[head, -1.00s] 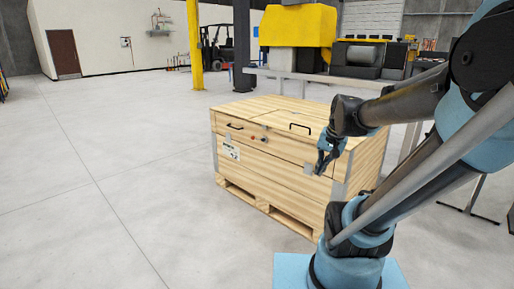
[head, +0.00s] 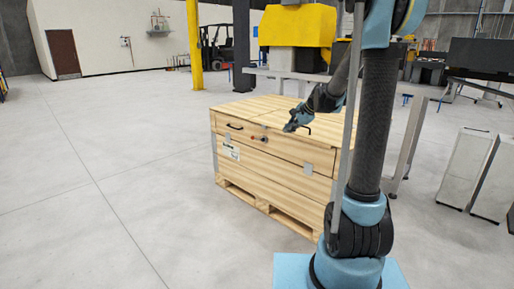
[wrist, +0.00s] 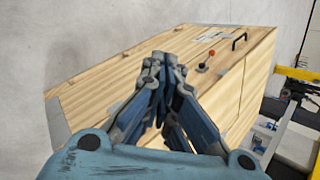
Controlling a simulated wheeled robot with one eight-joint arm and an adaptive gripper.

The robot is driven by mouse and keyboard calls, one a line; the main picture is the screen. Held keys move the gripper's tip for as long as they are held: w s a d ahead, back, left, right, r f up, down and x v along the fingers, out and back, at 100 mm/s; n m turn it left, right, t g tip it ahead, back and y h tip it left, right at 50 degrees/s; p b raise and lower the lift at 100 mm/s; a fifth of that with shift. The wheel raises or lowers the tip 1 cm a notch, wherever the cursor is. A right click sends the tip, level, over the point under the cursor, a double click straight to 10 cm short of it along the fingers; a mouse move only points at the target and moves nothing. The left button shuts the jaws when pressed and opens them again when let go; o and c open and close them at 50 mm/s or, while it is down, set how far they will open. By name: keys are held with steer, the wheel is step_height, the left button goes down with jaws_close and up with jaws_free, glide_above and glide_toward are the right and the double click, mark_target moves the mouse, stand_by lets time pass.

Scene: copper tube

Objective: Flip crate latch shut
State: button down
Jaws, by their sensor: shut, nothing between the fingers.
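The wooden crate (head: 262,183) stands on the floor in front of me. A small latch with a red knob (head: 254,139) sits near the upper front edge, left of its middle. In the wrist view the red-knobbed latch (wrist: 211,54) stands up from a small dark base, to the right of the fingertips and beyond them.
A black handle (head: 234,127) is on the crate left of the latch, and it also shows in the wrist view (wrist: 240,40). Metal plates (head: 308,169) sit on the crate's front. Benches and machines stand behind. The floor at left is clear.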

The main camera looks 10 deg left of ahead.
steer(key=w+a+f+m+t+y, duration=0.1)
steer(key=w+a+f+m, duration=0.3)
steer(key=w, duration=0.5)
steer(key=w+a+f+m+t+y, duration=0.1)
steer(key=w+a+f+m+y, duration=0.15)
steer(key=w+f, duration=0.5)
steer(key=w+a+f+m+t, duration=0.1)
steer(key=w+a+f+m, duration=0.25)
steer(key=w, duration=0.55)
steer(key=w+a+f+m+y, duration=0.1)
steer(key=w+f+m, duration=0.3)
steer(key=f, duration=0.6)
steer(key=shift+w+f+m+t, duration=0.15)
steer(key=shift+w+m+t, duration=0.2)
steer(key=shift+w, duration=0.4)
steer(key=shift+a, duration=0.15)
steer(key=shift+w+a, duration=3.95)
steer(key=shift+a, duration=0.25)
